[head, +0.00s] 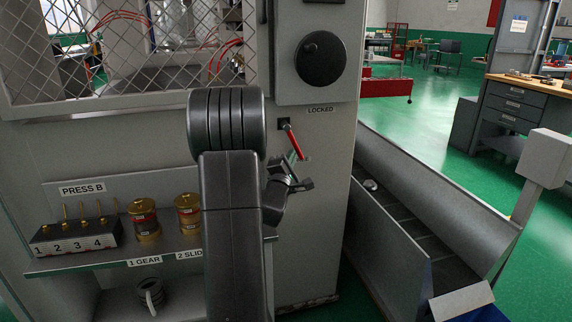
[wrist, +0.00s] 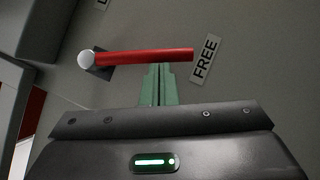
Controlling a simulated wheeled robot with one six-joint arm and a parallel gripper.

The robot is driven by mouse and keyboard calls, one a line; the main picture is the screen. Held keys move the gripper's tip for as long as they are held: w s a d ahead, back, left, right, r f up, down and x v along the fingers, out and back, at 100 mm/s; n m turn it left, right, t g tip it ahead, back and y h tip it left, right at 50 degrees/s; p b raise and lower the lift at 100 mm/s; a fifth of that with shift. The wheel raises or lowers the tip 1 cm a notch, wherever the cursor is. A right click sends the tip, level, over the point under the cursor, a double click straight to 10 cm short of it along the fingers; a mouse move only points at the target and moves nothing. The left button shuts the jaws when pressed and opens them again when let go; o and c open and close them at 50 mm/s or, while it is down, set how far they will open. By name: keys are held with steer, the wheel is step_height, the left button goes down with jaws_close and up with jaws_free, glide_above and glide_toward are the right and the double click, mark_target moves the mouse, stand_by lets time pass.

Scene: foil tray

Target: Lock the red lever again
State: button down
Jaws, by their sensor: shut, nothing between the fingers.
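The red lever (head: 295,143) sits on the grey machine panel below the LOCKED label (head: 320,109), pointing down and slightly right from its pivot. In the wrist view the red lever (wrist: 145,55) runs from a pale round end at left towards the FREE label (wrist: 204,59), its tip close to that label. My gripper (head: 296,156) is shut and empty, its green fingers beside the lower part of the lever. In the wrist view my gripper's fingertips (wrist: 158,68) lie just beside the lever's long side; I cannot tell whether they touch it.
A black round knob (head: 321,58) is above the lever. At left, a shelf (head: 110,262) holds a numbered block (head: 75,237) and brass-coloured cylinders (head: 145,219). A grey chute (head: 420,190) stands right of the panel. A wire mesh guard (head: 120,50) is at upper left.

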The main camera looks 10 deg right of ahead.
steer(key=d+n+t+b, duration=0.1)
steer(key=d+n+b, duration=0.1)
steer(key=n, duration=0.1)
steer(key=shift+d+t+y, duration=0.2)
steer(key=shift+t+y, duration=0.2)
steer(key=shift+w+d+r+n+t+y+b, duration=0.1)
steer(key=shift+d+r+n+t+y+b, duration=0.3)
steer(key=shift+d+r+b, duration=1.05)
steer(key=shift+w+d+r+n+t+b, duration=0.1)
steer(key=shift+d+r+n+b, duration=0.6)
steer(key=shift+d+r+b, duration=0.65)
steer(key=shift+a+r, duration=0.15)
steer(key=shift+r, duration=0.1)
